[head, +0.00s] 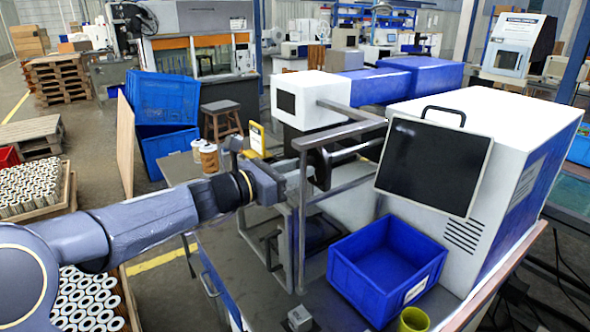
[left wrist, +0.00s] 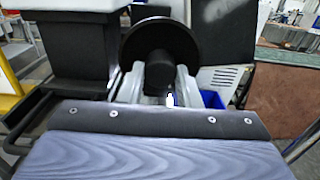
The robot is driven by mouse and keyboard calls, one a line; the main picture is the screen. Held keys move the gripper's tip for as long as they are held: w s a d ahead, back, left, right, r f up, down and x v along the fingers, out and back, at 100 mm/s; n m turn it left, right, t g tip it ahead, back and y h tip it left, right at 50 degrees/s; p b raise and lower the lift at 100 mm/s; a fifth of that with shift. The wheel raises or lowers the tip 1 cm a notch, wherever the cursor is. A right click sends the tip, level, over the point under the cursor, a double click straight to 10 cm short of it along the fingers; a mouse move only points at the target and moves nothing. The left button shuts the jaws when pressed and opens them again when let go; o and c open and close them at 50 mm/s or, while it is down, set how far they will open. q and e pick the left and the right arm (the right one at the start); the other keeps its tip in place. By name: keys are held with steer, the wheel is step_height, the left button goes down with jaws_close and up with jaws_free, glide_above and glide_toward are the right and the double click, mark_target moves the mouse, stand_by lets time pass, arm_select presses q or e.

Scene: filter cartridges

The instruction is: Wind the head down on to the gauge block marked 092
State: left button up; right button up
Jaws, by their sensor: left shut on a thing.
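My left gripper (head: 293,180) reaches in from the left to a black handwheel (head: 321,168) on a metal shaft at the front of the machine (head: 440,250). In the left wrist view the wheel is a dark disc (left wrist: 160,38) with a black knob (left wrist: 160,76) towards me. The two grey fingers of my left gripper (left wrist: 160,92) are shut on this knob, one on each side. A small grey metal block (head: 300,318) sits at the near edge of the bench; I cannot read a mark on it. The machine's head and its contact with any block cannot be made out. My right gripper is out of view.
A blue bin (head: 345,282) stands on the bench right of the metal frame (head: 302,235). A yellow-green cup (head: 413,320) is at the near edge. A dark screen (head: 435,165) hangs on the machine's front. Two cartridges (head: 208,157) stand on the bench behind my arm.

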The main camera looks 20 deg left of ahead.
arm_select(q)
steer(key=shift+f+m+b, duration=0.15)
steer(key=shift+m+b, duration=0.55)
steer(key=shift+b, duration=0.2)
steer(key=m+b, duration=1.1)
steer(key=shift+b, duration=0.35)
steer(key=m+b, duration=0.4)
steer(key=shift+m, duration=0.4)
steer(key=m+b, duration=0.3)
steer(key=m, duration=0.1)
steer(key=shift+m, duration=0.3)
steer(key=m+b, duration=0.3)
steer(key=m, duration=0.1)
steer(key=shift+m, duration=0.3)
steer(key=m+b, duration=0.2)
steer(key=m, duration=0.2)
steer(key=shift+b, duration=0.35)
steer(key=m+b, duration=0.1)
steer(key=m, duration=0.2)
steer(key=m+b, duration=0.1)
steer(key=m, duration=0.1)
steer(key=shift+r+m, duration=0.2)
steer(key=shift+m, duration=0.2)
